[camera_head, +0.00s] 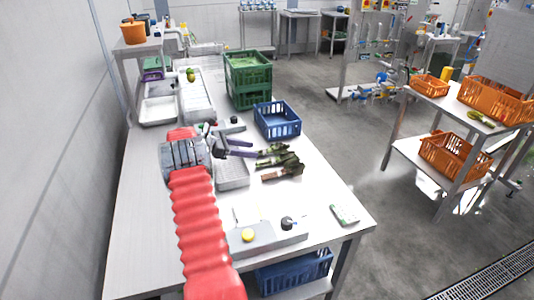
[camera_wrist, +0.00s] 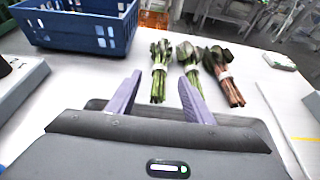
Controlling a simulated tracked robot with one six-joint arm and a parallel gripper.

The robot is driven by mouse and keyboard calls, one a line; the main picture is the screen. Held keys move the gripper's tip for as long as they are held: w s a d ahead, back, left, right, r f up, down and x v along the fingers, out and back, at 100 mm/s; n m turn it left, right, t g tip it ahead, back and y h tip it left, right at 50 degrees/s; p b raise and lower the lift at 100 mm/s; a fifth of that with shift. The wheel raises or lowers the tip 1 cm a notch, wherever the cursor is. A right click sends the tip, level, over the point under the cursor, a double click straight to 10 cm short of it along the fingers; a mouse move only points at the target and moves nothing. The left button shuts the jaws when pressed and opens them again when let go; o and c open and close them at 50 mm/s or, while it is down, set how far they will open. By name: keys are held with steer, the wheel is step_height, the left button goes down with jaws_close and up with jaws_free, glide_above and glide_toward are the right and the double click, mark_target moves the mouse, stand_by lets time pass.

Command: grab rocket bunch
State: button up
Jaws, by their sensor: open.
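Three tied leafy bunches lie on the steel table, right of my gripper (camera_head: 252,148) in the head view. In the wrist view, the left bunch (camera_wrist: 160,70) is green with thin stems and a pale band. The middle bunch (camera_wrist: 189,62) is green, partly hidden behind my right finger. The right bunch (camera_wrist: 226,78) has reddish-brown stems and a white band. I cannot tell for certain which is the rocket. My gripper (camera_wrist: 162,76) is open and empty, its two purple fingers pointing toward the left and middle bunches. The left bunch lies between the fingers' lines, beyond the tips.
A blue crate (camera_head: 278,121) stands behind the bunches, with stacked green crates (camera_head: 248,75) farther back. A grey perforated tray (camera_head: 233,175) lies near my gripper. A scale-like unit with a yellow button (camera_head: 248,235) is at the front. Bare table (camera_head: 310,190) lies right of the bunches.

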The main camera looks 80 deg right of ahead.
mark_target(260, 150)
steer(key=shift+s, duration=0.1)
steer(key=shift+x, duration=2.7)
steer(key=shift+c, duration=0.2)
steer(key=c, duration=1.1)
steer(key=shift+r, duration=0.1)
step_height(260, 150, up, 10)
steer(key=shift+f, duration=0.1)
